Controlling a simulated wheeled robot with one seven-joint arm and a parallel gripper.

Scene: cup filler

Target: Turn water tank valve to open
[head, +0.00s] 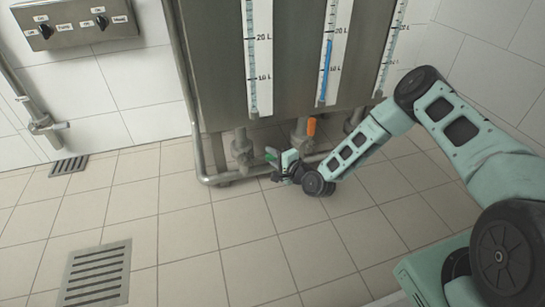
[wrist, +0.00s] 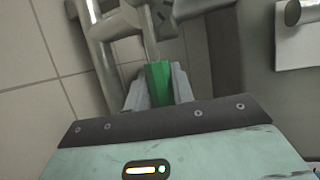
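The steel water tank (head: 290,60) stands on pipes at the back, with white level gauges on its front. A green valve handle (head: 271,155) sticks out low under the tank, left of an orange valve handle (head: 311,127) that points up. My gripper (head: 285,163) is at the green handle, reaching in from the right. In the wrist view the green handle (wrist: 158,84) lies between the two grey fingertips, which press close on both its sides. The handle's far end and its joint with the valve are partly hidden.
A steel pipe (head: 197,130) runs down the tank's left side and along the floor under it. A control panel (head: 80,22) is on the left wall. Drain grates (head: 96,275) lie in the tiled floor, which is otherwise clear at the front.

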